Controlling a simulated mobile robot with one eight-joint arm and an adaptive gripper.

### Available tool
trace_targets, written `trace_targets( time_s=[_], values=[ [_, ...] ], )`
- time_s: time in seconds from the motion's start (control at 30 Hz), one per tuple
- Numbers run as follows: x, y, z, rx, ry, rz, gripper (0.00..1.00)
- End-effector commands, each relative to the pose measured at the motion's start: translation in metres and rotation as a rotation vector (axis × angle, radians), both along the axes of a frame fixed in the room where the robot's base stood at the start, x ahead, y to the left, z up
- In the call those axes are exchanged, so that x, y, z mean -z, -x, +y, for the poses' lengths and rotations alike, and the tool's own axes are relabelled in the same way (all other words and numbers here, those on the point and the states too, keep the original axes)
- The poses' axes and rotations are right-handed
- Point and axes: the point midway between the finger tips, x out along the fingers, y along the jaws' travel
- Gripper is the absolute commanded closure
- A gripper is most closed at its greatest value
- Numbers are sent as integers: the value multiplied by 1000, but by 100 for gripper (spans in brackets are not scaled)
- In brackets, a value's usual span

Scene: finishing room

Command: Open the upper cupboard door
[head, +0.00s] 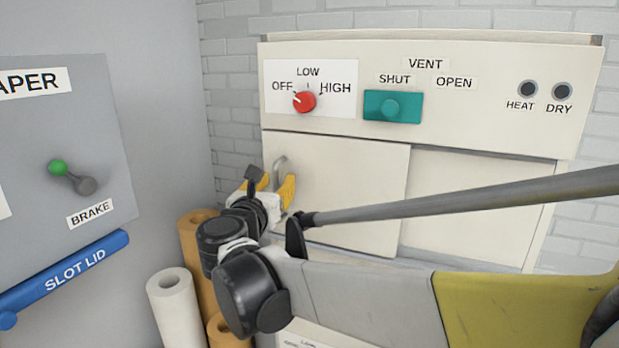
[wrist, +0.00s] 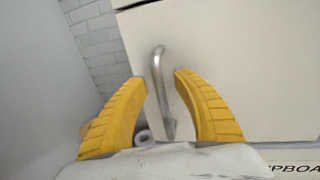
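The cupboard door is a flat cream panel (head: 350,195) at the left of the cabinet front; it also fills the upper right of the wrist view (wrist: 240,60). It appears closed. Its grey metal bar handle (head: 279,163) is near the door's left edge. In the wrist view the handle (wrist: 157,65) runs almost upright between the two yellow fingers. My gripper (head: 275,180) is open, with one finger (wrist: 160,78) on each side of the handle and a visible gap to it. Whether the fingertips reach past the bar is unclear. My gripper and arm hide the door's lower left part.
A cream panel (head: 475,205) sits slightly recessed right of the door. Above are a red knob (head: 304,101) and a teal vent slider (head: 393,107). Paper rolls (head: 175,305) stand at lower left, near a grey wall panel with a green-tipped brake lever (head: 72,177).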

Motion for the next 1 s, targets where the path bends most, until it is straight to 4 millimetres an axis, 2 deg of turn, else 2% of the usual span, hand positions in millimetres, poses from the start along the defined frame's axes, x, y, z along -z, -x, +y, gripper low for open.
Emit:
trace_targets(
  time_s=[0.27,0.3,0.37,0.4,0.6,0.73,0.87,1.0],
  values=[
    [0,-1,0,0,0,0,67],
    [0,-1,0,0,0,0,79],
    [0,-1,0,0,-1,0,98],
    [0,-1,0,0,-1,0,100],
    [0,-1,-1,0,-1,1,100],
    [1,2,-10,0,-1,1,100],
    [1,9,-32,3,-1,1,100],
    [1,21,-67,3,-1,1,100]
  ],
)
